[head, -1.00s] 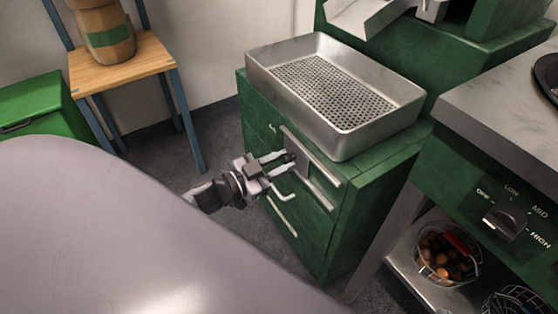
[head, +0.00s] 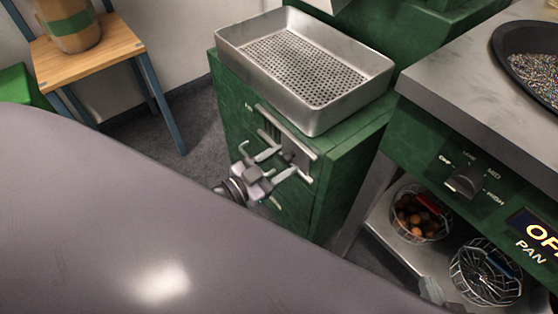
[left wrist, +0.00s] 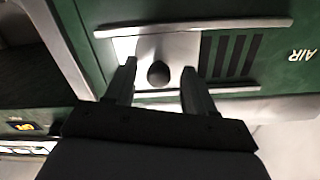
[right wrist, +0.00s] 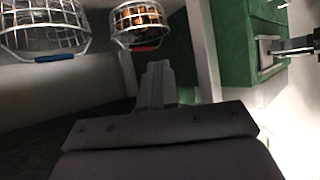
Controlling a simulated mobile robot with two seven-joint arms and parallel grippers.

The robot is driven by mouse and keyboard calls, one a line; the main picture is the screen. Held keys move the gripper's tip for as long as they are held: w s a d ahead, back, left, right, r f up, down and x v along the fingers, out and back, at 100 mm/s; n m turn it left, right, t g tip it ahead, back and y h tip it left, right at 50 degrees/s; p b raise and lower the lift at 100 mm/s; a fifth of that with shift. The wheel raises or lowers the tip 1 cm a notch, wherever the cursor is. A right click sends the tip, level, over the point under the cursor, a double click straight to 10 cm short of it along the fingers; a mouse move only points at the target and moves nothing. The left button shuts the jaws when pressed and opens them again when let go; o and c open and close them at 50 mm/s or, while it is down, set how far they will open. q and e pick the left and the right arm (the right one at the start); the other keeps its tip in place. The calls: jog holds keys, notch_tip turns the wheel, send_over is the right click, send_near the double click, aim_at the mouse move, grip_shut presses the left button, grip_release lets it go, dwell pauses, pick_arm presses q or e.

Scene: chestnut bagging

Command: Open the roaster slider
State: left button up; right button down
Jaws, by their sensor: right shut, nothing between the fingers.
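The roaster slider (left wrist: 180,48) is a pale metal plate between two rails on the green cabinet front, with a dark round knob (left wrist: 158,73). Dark vent slots (left wrist: 232,55) show beside the plate, near the word AIR. In the head view the slider knob (head: 288,157) faces my left gripper (head: 285,162). My left gripper is open; in the left wrist view its two fingers (left wrist: 159,72) stand on either side of the knob, with gaps on both sides. My right gripper (right wrist: 157,72) is shut and empty, away from the slider.
A perforated metal tray (head: 375,88) sits on the cabinet. To the right is a counter (head: 450,75) with a dark pan (head: 497,48) and a control knob (head: 465,182). Wire baskets (head: 487,275) stand on a low shelf.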

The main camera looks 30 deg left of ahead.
pick_arm(q)
jog(key=p+v, duration=0.1)
jog(key=v, duration=0.6)
pick_arm(e)
jog(key=shift+s+d+f, duration=0.2)
jog(key=shift+s+d, duration=0.05)
jog(key=shift+d, duration=0.15)
jog(key=shift+w+h, duration=0.1)
jog(key=shift+h, duration=0.2)
